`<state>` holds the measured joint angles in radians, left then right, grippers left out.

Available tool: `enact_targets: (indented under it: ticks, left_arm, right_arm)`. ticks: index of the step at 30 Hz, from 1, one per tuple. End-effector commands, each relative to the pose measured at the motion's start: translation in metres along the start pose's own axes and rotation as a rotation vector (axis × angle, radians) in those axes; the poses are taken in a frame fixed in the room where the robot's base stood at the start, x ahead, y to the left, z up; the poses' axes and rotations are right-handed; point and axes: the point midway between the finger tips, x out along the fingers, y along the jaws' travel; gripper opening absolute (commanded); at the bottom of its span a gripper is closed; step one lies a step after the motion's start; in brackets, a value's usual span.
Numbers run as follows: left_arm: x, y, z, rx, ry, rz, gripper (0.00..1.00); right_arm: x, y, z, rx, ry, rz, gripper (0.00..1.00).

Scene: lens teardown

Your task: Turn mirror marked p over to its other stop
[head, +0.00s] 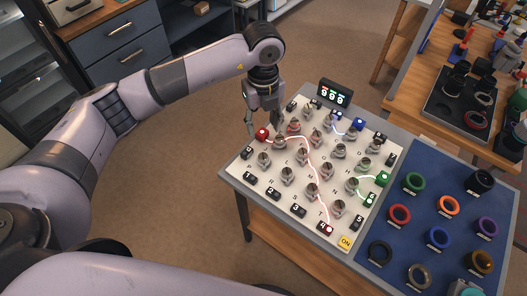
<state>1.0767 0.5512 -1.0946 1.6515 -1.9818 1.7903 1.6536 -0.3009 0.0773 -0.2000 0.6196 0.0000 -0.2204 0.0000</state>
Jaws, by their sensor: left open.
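The white board (236,171) carries rows of small grey mirrors on round mounts, with letters printed beside them. The letters are tiny; one near the left edge looks like P, and the mirror closest to it (264,159) is probably mirror p. I cannot tell which stop it rests at. My left gripper (263,122) is open and empty, pointing down over the board's far left corner, beyond that mirror and close to the red emitter (262,134). My right gripper is not in view.
A red line bends across the board to a red block (327,229). Green blocks (382,179) and blue blocks (359,124) stand at other edges. A yellow ON button (345,242) is at the near corner. A blue mat (372,226) with several coloured rings lies right. A display (334,94) stands behind.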

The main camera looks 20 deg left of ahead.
Motion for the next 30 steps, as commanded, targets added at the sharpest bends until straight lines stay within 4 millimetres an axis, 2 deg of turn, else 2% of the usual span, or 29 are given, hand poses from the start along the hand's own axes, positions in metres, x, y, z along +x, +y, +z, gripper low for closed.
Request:
enact_targets:
  ticks: [12,18,24,30]
  left_arm:
    - [0.091,0.0,-0.002,0.0,0.006,0.002,0.45]
    - [0.123,-0.001,-0.001,0.0,0.004,-0.001,0.45]
    - [0.137,-0.001,-0.001,0.002,0.003,-0.002,0.45]
    - [0.139,-0.001,-0.001,0.002,0.003,-0.003,0.45]
  right_arm:
    - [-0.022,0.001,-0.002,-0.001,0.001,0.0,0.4]
    - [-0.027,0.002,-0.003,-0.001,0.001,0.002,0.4]
    - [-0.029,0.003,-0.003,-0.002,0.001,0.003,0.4]
    - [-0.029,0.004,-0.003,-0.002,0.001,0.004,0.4]
